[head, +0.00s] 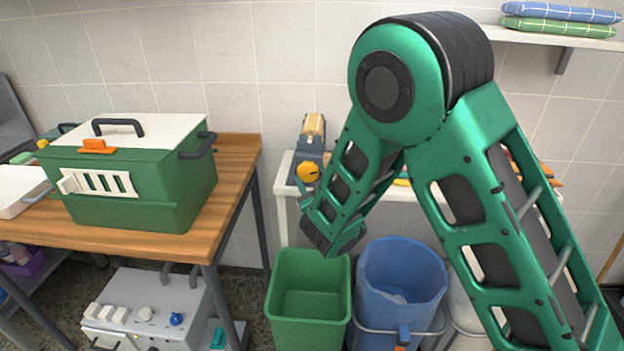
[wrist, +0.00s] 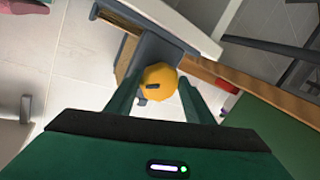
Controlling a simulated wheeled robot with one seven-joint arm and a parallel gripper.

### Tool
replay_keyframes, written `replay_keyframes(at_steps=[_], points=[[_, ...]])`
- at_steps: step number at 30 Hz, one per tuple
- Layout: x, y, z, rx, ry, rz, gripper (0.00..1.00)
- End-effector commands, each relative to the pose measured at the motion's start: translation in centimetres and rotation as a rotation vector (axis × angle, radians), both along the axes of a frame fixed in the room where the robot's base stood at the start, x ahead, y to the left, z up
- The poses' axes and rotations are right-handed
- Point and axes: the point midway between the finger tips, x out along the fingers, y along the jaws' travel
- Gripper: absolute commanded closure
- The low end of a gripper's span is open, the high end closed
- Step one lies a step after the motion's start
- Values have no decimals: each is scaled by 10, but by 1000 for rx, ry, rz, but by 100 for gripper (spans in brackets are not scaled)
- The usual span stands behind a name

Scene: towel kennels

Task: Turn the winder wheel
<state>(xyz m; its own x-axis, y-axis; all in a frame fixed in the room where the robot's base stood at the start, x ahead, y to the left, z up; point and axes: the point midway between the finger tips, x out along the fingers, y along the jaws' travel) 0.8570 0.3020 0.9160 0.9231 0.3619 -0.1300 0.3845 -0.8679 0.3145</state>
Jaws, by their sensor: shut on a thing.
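The winder wheel is a round yellow wheel (head: 308,171) on the front of a grey winder (head: 312,140), which stands on a white ledge by the tiled wall. In the wrist view the yellow wheel (wrist: 158,76) sits between the two green fingers of my gripper (wrist: 160,90), with a small dark mark on its face. My gripper is shut on the wheel, one finger on each side. In the head view my arm comes down from the upper right, and the fingertips are hard to make out beside the wheel.
A green bin (head: 309,300) and a blue bin (head: 400,285) stand below the ledge. To the left, a wooden table (head: 232,180) carries a green box with a white lid (head: 140,190). A grey box with knobs (head: 150,305) is under it. Folded towels (head: 560,20) lie on the upper right shelf.

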Motion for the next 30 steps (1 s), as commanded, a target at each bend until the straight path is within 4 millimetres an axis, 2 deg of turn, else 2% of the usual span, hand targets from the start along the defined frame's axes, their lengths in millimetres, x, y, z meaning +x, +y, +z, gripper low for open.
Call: replay_keyframes(at_steps=[5, 6, 8, 20, 23, 30], points=[[2, -5, -3, -7, 5, -9, 75], [2, -5, -3, -7, 5, -9, 50], [1, -4, -3, -7, 6, -8, 36], [-4, -3, 0, -3, 2, -3, 34], [-13, -6, 1, -4, 1, -1, 34], [-49, -20, 6, -7, 3, 1, 34]])
